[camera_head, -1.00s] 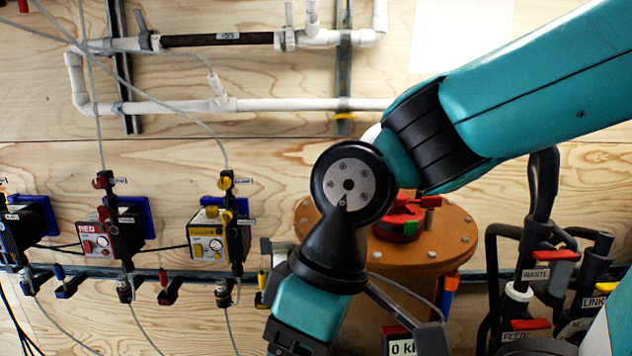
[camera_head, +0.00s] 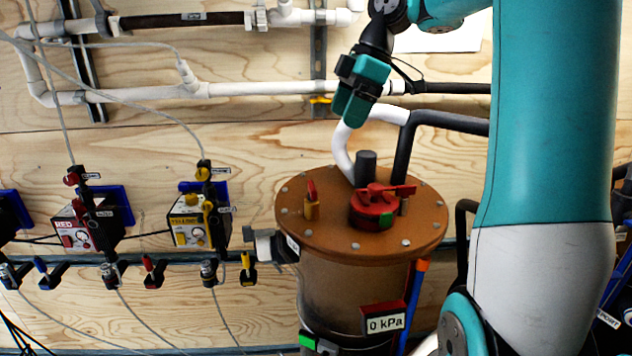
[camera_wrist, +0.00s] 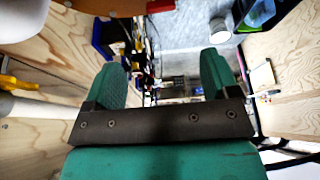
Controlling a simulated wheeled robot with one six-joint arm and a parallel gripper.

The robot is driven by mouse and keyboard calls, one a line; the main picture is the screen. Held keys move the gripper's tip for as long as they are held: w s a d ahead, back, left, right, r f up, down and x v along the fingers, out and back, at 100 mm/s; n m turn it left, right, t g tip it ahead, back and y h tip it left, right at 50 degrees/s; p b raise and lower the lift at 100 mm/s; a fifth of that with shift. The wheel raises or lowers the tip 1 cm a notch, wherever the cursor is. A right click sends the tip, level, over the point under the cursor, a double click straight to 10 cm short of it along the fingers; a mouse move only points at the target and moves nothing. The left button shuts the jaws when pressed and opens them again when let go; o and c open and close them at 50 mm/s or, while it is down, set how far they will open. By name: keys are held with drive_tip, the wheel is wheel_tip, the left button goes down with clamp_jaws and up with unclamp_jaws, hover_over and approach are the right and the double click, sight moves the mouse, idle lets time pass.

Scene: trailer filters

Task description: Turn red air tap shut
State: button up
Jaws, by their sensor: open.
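The box labelled RED (camera_head: 72,232) is at the left in the head view. A red knob (camera_head: 72,178) sits on the black fitting above it, and a red-handled lever (camera_head: 149,265) is on the rail to its right. Which of these is the red air tap I cannot tell. My gripper (camera_head: 352,112) is raised above the tank lid, far to the right of the red box and touching nothing. In the wrist view, my gripper (camera_wrist: 162,80) has its two teal fingers wide apart with nothing between them.
A tank with a brown lid (camera_head: 350,240) carries a red valve (camera_head: 376,206), a small red-handled tap (camera_head: 311,199) and a 0 kPa display (camera_head: 384,322). The yellow-labelled box (camera_head: 197,222) stands right of the red one. White pipes (camera_head: 230,89) cross the wooden wall above.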

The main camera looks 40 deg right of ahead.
sight(312, 189)
drive_tip(key=x, duration=1.5)
drive_tip(key=shift+f+b, duration=0.15)
drive_tip(key=shift+b, duration=0.25)
drive_tip(key=c, duration=0.9)
